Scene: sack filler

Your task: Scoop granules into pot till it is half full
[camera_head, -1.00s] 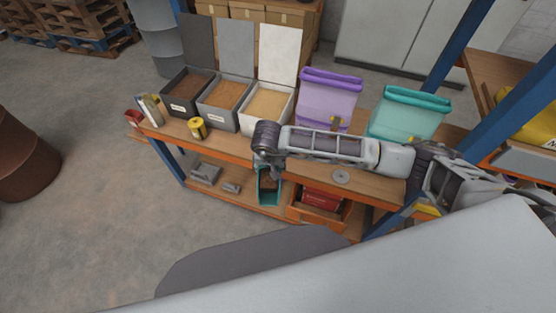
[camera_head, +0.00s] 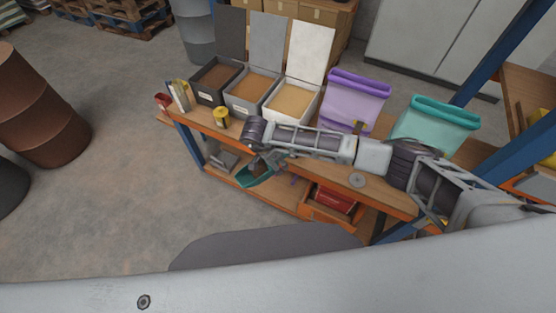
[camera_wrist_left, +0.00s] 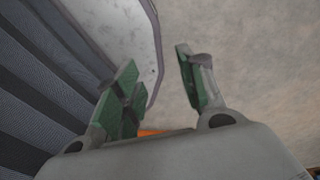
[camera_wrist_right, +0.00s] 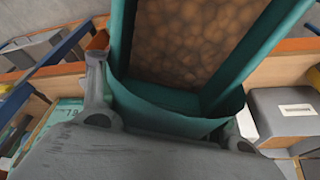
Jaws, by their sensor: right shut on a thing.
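My right gripper (camera_head: 266,160) is shut on a teal scoop (camera_head: 254,177) in front of the bench edge. In the right wrist view the scoop (camera_wrist_right: 160,100) holds brown rounded granules (camera_wrist_right: 190,40) between my fingers. Three open bins stand at the back of the bench: a dark one (camera_head: 208,97) with brown granules, a grey one (camera_head: 243,107) with orange-brown granules and a white one (camera_head: 280,117) with pale yellow granules. I cannot make out a pot for certain; my right arm hides part of the bench. My left gripper (camera_wrist_left: 160,88) is open and empty in the left wrist view.
A yellow tin (camera_head: 221,118) stands on the bench (camera_head: 200,127) in front of the bins. A purple sack (camera_head: 355,100) and a teal sack (camera_head: 437,126) stand to the right. The lower shelf holds a red box (camera_head: 335,202). A blue post is at right.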

